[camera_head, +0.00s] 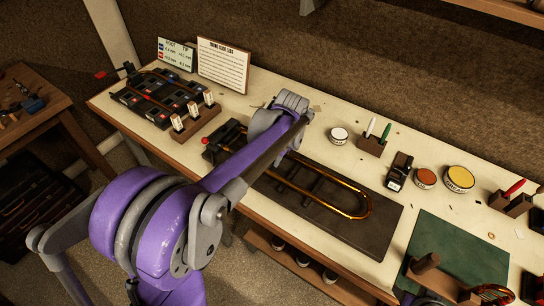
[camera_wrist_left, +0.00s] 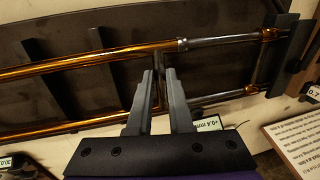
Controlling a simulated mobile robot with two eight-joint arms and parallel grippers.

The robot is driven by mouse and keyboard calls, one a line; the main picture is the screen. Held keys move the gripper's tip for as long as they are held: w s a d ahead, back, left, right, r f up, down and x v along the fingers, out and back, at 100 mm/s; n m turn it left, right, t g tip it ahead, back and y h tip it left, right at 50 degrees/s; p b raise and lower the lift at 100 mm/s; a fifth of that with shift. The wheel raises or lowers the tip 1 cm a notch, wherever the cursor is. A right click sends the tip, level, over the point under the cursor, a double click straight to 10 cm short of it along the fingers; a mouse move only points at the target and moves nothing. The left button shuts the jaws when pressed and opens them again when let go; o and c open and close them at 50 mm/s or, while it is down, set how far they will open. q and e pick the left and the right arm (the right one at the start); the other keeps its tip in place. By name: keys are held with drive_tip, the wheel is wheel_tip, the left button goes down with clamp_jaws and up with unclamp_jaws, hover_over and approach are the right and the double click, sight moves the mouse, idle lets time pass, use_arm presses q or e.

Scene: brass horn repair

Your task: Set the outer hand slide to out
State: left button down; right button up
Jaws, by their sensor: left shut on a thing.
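The outer hand slide (camera_head: 364,206) is a long brass U-shaped tube lying on a dark stand, its curved bow to the right in the head view. In the left wrist view its two brass tubes (camera_wrist_left: 100,55) run in from the left. Bright silver inner tube (camera_wrist_left: 222,41) shows between the brass and the dark holder (camera_wrist_left: 282,45) at the right. In the head view my left forearm hides the fingers. My right gripper is not in view.
The dark stand board (camera_head: 380,239) lies on the pale bench (camera_head: 300,85). A tool tray (camera_head: 150,95) and small label cards (camera_head: 193,108) stand at the left. Jars (camera_head: 459,179), a pen block (camera_head: 371,146) and a green mat (camera_head: 455,250) lie at the right.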

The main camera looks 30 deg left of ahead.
use_arm(q)
drive_tip(key=d, duration=0.7)
drive_tip(key=shift+s+d, duration=0.3)
drive_tip(key=shift+a, duration=0.1)
drive_tip(key=c, duration=0.8)
unclamp_jaws()
drive_tip(key=shift+d, duration=0.2)
drive_tip(key=shift+c, duration=0.2)
drive_tip(key=shift+a, duration=0.1)
drive_tip(key=shift+r, duration=0.35)
wheel_tip(320, 180, up, 10)
drive_tip(key=d, duration=0.2)
drive_tip(key=shift+s+d, duration=0.1)
